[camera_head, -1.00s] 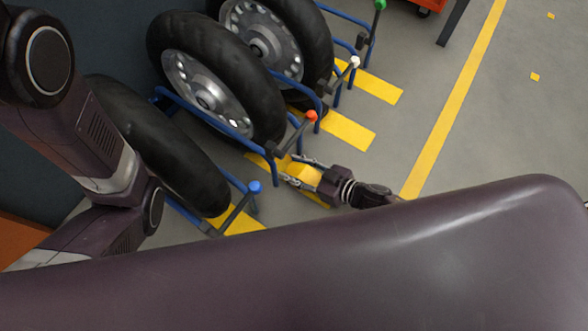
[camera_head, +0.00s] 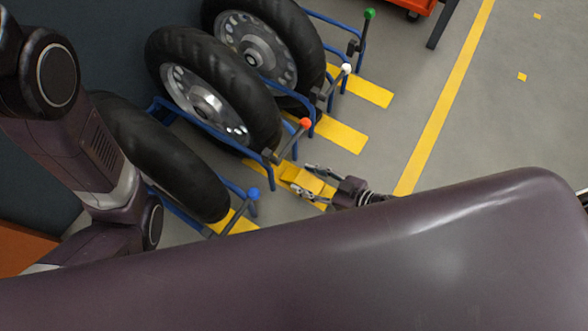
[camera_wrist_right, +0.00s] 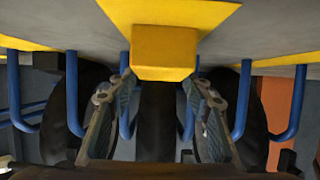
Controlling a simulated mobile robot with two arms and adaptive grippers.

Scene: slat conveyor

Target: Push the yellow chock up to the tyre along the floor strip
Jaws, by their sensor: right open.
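The yellow chock (camera_head: 309,182) sits on a yellow floor strip in the head view, at my right gripper's fingers. In the wrist view the chock (camera_wrist_right: 165,52) is a yellow block on its strip, just beyond the fingertips. My right gripper (camera_head: 313,184) is open, low over the floor, with its two fingers apart; they also show in the wrist view (camera_wrist_right: 158,82). A dark tyre (camera_wrist_right: 158,120) stands in line behind the chock. My left gripper is out of view.
Blue tube racks (camera_head: 315,116) hold upright wheels, with handles tipped blue (camera_head: 253,194), red (camera_head: 306,123), white and green. The red-tipped handle stands close to the chock's strip. Open grey floor (camera_head: 500,130) lies to the right, beyond a long yellow line.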

